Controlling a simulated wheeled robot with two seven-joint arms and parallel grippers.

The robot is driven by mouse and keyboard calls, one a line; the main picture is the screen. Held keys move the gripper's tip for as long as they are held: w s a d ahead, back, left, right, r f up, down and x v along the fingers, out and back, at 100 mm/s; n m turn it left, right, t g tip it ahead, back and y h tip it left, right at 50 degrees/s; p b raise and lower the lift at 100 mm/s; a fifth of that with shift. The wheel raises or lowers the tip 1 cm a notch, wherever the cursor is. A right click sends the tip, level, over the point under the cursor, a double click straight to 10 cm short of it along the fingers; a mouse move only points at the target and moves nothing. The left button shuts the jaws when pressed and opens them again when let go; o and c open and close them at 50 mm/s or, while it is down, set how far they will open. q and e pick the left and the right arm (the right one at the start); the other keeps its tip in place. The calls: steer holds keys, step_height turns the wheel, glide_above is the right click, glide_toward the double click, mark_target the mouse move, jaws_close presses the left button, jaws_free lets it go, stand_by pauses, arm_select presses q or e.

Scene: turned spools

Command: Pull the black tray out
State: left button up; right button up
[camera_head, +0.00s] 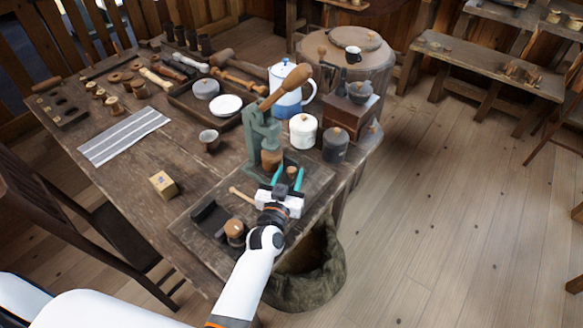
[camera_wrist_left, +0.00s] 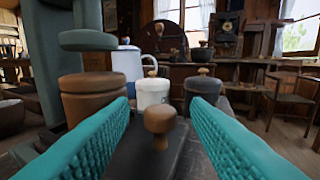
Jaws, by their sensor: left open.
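The black tray (camera_wrist_left: 135,155) shows in the left wrist view as a dark flat piece with a turned wooden knob (camera_wrist_left: 160,122) on it. The knob also shows in the head view (camera_head: 291,171), at the foot of the green lever press (camera_head: 258,130). My left gripper (camera_head: 288,178) is open, its two teal fingers pointing towards the press. In the left wrist view the fingers (camera_wrist_left: 160,130) stand either side of the knob, with a gap on both sides. Much of the tray is hidden by the fingers. My right gripper is not in view.
A wooden mallet (camera_head: 242,195), a dark box (camera_head: 209,216) and a wooden-topped jar (camera_head: 235,230) lie near my left wrist. A white canister (camera_head: 303,132), a dark canister (camera_head: 335,147) and a blue-white pot (camera_head: 285,100) stand behind. A sack (camera_head: 325,280) hangs below the table edge.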

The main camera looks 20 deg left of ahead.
arm_select(q)
steer(key=shift+w, duration=1.35)
